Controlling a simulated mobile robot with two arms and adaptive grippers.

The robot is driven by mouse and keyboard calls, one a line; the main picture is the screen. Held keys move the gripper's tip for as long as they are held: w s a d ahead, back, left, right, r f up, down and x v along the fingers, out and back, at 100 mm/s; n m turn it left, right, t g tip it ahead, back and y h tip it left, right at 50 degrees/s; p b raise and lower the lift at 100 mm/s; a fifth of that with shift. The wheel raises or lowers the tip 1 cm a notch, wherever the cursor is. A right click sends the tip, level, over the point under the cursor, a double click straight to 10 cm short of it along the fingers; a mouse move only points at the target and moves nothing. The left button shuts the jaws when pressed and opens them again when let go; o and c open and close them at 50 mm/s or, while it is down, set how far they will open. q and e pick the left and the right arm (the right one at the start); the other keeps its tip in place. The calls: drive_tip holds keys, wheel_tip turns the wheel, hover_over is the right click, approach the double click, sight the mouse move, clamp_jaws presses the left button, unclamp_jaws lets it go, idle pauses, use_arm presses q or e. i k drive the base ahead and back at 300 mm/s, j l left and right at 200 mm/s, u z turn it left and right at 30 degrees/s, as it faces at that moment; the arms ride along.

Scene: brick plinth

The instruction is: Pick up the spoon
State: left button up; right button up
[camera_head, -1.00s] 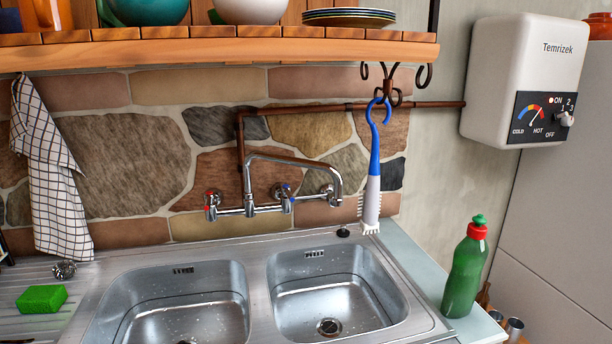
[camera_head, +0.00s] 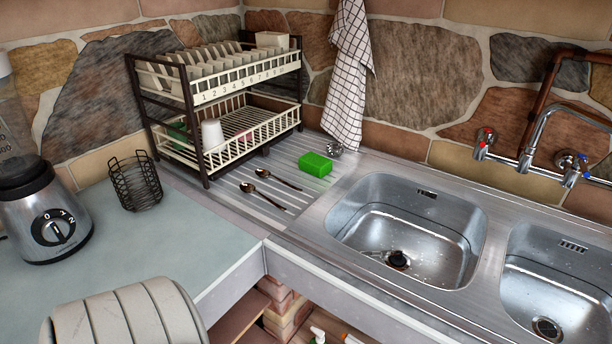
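Two spoons lie on the ribbed metal drainboard (camera_head: 232,205), in front of the dish rack and left of the sink. One spoon (camera_head: 265,197) is nearer the front, with its bowl to the left and its handle pointing right and toward me. The other spoon (camera_head: 280,179) lies just behind it, at a similar angle. The two look close but apart. Neither of my grippers is in view.
A two-tier dish rack (camera_head: 186,95) stands behind the spoons. A green sponge (camera_head: 315,165) lies to their right, beside the double sink (camera_head: 335,232). A black wire basket (camera_head: 134,182), a blender (camera_head: 45,222) and a rounded cream appliance (camera_head: 125,318) stand left on the counter.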

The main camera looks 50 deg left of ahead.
sight(246, 187)
drive_tip(key=u, duration=1.9)
drive_tip(key=l+u, duration=0.3)
drive_tip(key=u, duration=0.15)
drive_tip(key=l+u, duration=0.45)
drive_tip(key=i+j, duration=0.05)
drive_tip(key=j, duration=0.05)
